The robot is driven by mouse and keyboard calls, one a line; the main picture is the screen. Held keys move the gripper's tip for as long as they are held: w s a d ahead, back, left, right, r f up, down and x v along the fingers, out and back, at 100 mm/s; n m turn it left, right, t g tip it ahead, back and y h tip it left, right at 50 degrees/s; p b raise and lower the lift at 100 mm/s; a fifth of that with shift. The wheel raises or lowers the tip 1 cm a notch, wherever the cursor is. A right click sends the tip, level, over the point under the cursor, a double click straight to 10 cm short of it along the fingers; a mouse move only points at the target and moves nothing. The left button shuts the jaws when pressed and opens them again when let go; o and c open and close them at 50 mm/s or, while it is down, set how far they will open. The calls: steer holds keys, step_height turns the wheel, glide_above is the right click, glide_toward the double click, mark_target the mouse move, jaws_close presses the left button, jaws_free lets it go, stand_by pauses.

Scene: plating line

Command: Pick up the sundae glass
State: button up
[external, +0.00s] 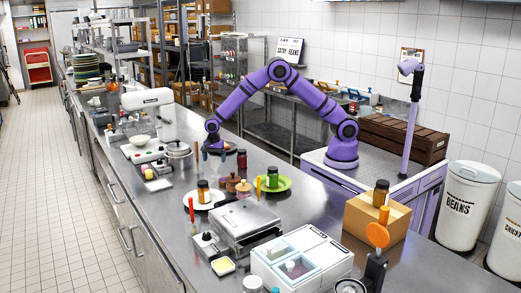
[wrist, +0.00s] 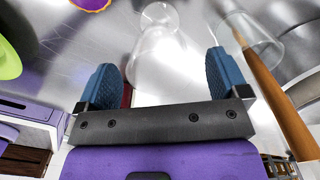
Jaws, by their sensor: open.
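My gripper (external: 212,152) hangs low over the steel counter in the external view, fingers pointing down. In the wrist view its two blue finger pads (wrist: 163,74) are wide apart with nothing clamped. A clear glass (wrist: 158,48), which looks like the sundae glass, lies in line with the gap between the pads, its round end at the top of the picture. I cannot tell whether its near part is between the pads. A second clear vessel (wrist: 250,38) shows to the right of the right pad. I cannot make out either glass in the external view.
A brown wooden rod (wrist: 278,98) runs along the right of the wrist view.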

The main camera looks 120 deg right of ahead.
step_height(320, 180, down, 3)
steer(key=shift+r, duration=0.15)
steer(key=c, duration=1.5)
steer(key=shift+o, duration=0.2)
steer(key=shift+r, duration=0.1)
steer(key=shift+r, duration=0.1)
